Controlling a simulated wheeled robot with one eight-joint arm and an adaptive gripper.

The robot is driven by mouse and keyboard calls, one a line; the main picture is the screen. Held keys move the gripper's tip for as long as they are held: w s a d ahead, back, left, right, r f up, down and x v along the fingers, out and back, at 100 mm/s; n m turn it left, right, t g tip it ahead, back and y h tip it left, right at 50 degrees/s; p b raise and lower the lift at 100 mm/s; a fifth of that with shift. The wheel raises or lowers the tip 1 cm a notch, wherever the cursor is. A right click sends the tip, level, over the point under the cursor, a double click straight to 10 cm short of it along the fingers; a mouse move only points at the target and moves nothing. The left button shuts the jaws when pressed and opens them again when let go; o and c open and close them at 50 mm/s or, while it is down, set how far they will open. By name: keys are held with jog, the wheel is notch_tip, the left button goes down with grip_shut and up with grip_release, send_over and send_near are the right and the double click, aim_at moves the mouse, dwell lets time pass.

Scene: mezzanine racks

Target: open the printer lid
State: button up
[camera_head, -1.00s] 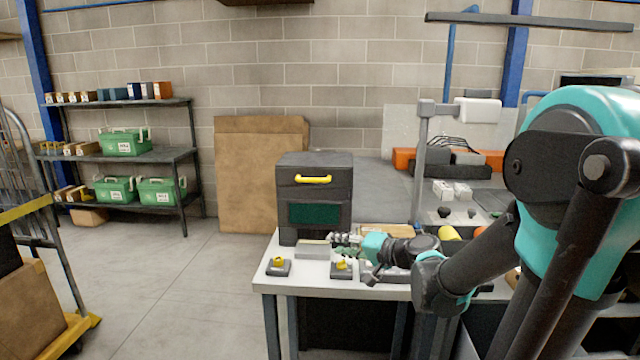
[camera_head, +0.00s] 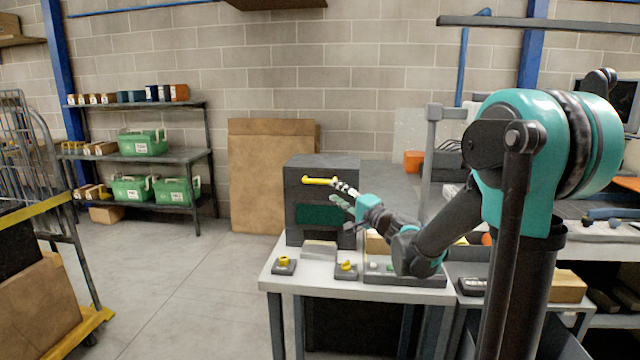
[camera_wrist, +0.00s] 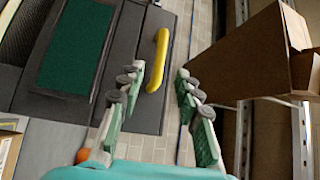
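The printer is a dark grey box (camera_head: 298,232) on the left end of the white table, with a dark green panel (camera_head: 318,214) on its front. Its yellow lid handle (camera_head: 318,181) sits near the top of the front. My gripper (camera_head: 341,193) is raised just right of the handle. In the wrist view my gripper (camera_wrist: 160,85) is open, with its two fingers apart and nothing between the tips. The handle (camera_wrist: 158,60) lies just beyond the tips, nearer the left finger, and contact cannot be told. The lid looks closed.
Small blocks with yellow tops (camera_head: 284,265) and a grey block (camera_head: 319,249) lie at the table's front. A cardboard box (camera_wrist: 240,50) shows right of my gripper in the wrist view. A shelf (camera_head: 180,155) with green crates stands left. The floor between is clear.

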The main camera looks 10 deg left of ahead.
aim_at(322, 183)
jog(key=x, duration=0.9)
grip_shut()
